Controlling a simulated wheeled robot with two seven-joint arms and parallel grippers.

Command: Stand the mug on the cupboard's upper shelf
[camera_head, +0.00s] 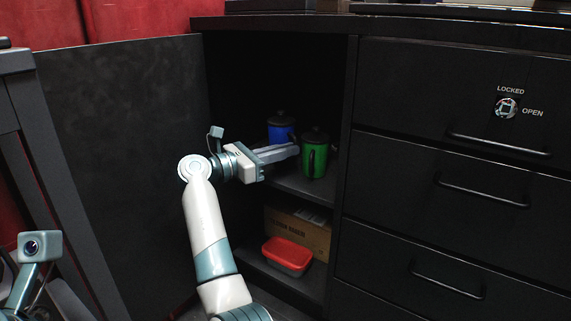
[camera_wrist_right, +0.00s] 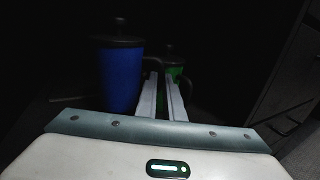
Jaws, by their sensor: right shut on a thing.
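A blue mug (camera_head: 281,132) with a black lid is in the cupboard's upper compartment; it also shows large at the left in the right wrist view (camera_wrist_right: 122,80). My right gripper (camera_head: 296,150) reaches in from the left, in front of the blue mug. In the right wrist view its fingertips (camera_wrist_right: 161,75) are close together at the blue mug's dark handle and seem shut on it. The fingers hide the mug's lower part in the head view, so I cannot tell whether it touches the upper shelf (camera_head: 290,182). My left gripper is not in view.
A green lidded mug (camera_head: 318,155) stands on the upper shelf, right beside my fingertips. Below are a cardboard box (camera_head: 292,232) and a red-lidded container (camera_head: 288,253). The open door (camera_head: 125,120) is at left, drawers (camera_head: 450,170) at right.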

